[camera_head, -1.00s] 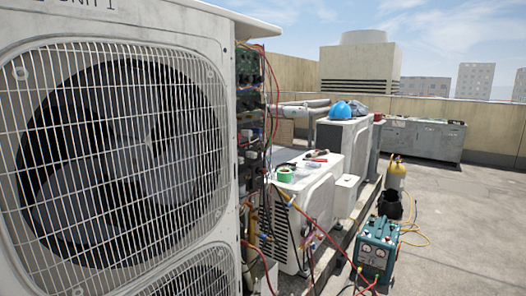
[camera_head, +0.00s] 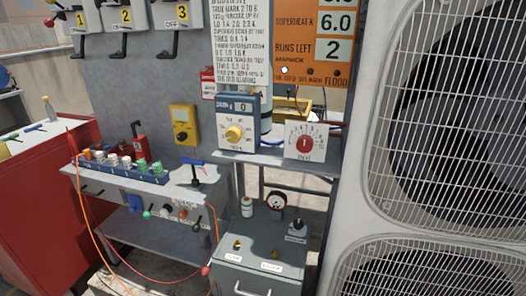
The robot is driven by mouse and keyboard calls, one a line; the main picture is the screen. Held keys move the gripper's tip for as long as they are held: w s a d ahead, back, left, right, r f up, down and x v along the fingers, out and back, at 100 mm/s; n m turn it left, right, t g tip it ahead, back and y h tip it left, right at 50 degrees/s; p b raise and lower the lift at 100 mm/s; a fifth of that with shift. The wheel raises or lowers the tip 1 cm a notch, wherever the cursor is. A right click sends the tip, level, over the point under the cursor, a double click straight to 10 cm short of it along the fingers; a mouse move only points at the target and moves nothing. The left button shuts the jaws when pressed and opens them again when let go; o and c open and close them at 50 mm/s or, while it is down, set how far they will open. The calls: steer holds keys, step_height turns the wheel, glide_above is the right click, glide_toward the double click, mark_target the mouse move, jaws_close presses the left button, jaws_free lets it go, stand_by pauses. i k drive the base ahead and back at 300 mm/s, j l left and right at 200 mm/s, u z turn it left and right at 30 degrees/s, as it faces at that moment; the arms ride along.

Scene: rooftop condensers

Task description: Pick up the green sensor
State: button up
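A blue rack (camera_head: 128,172) on the grey bench holds a row of small capped parts. Two at its right end are green-topped (camera_head: 141,164), (camera_head: 157,167); the others look white or orange. Too small to tell whether either green-topped part is the green sensor. A small green knob (camera_head: 147,214) also shows under the bench edge. My gripper is not in view.
The bench (camera_head: 200,192) stands between a red cabinet (camera_head: 45,200) and a condenser with fan grilles (camera_head: 440,130). A grey box (camera_head: 262,262) stands in front on the right. An orange hose (camera_head: 88,215) hangs across the front. A dial box (camera_head: 236,125) sits on a shelf.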

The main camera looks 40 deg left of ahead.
mark_target(159, 170)
steer(key=u, duration=1.7)
steer(key=i+j, duration=0.25)
steer(key=i, duration=0.2)
steer(key=i+j+u, duration=0.1)
steer(key=i+j, duration=0.15)
steer(key=i, duration=0.2)
steer(key=i+j+u, duration=0.1)
steer(key=i+j, duration=0.15)
steer(key=i, duration=0.15)
